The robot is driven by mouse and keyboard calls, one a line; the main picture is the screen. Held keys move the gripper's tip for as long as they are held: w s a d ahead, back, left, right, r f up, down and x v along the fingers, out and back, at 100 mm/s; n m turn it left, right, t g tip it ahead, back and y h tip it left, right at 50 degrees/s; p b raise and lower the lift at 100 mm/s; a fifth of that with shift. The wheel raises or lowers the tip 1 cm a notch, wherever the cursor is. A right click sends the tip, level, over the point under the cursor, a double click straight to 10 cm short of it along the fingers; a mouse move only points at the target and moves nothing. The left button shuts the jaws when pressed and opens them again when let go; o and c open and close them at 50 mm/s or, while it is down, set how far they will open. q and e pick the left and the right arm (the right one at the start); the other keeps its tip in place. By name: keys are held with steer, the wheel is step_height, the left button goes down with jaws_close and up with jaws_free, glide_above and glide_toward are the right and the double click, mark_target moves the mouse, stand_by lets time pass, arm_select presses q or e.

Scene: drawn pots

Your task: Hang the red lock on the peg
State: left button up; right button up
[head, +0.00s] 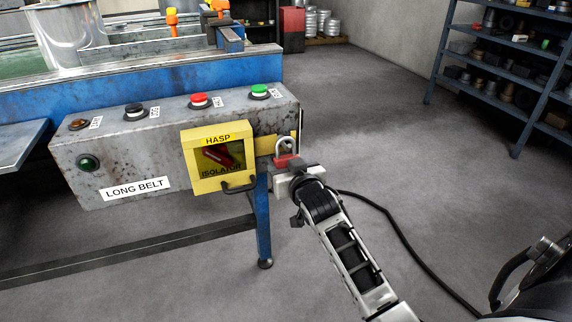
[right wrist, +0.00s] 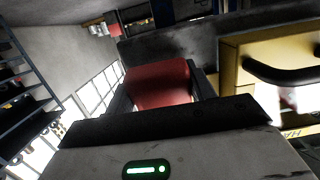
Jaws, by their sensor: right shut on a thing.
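The red lock (head: 287,160) is upright, its grey shackle pointing up, just right of the yellow hasp box (head: 188,163). My right gripper (head: 291,171) is shut on the lock's red body. In the right wrist view the red lock (right wrist: 158,84) sits between the dark fingers (right wrist: 160,100), and the yellow box (right wrist: 228,75) is to the right. The shackle stands in front of a yellow tab (head: 264,146) on the panel's right end. I cannot make out the peg, or tell whether the shackle touches anything. My left gripper is not in view.
The grey control panel (head: 75,160) carries several buttons and a LONG BELT label. The yellow box has a dark handle (head: 240,187) at its lower edge. A blue leg (head: 263,225) stands below. The floor to the right is open up to blue shelves (head: 485,60).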

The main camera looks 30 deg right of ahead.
steer(key=shift+w+f, duration=0.1)
steer(key=shift+f, duration=0.1)
steer(key=shift+f, duration=0.2)
stand_by(0.5)
steer(key=o, duration=1.7)
steer(key=shift+o, duration=0.2)
steer(key=shift+p+v, duration=0.8)
steer(key=shift+v, duration=0.25)
steer(key=shift+f+p+v, duration=0.15)
steer(key=shift+p+v, duration=0.75)
steer(key=shift+v, duration=0.55)
steer(key=shift+f+p+v, duration=0.1)
steer(key=shift+p+v, duration=0.8)
steer(key=shift+v, duration=0.5)
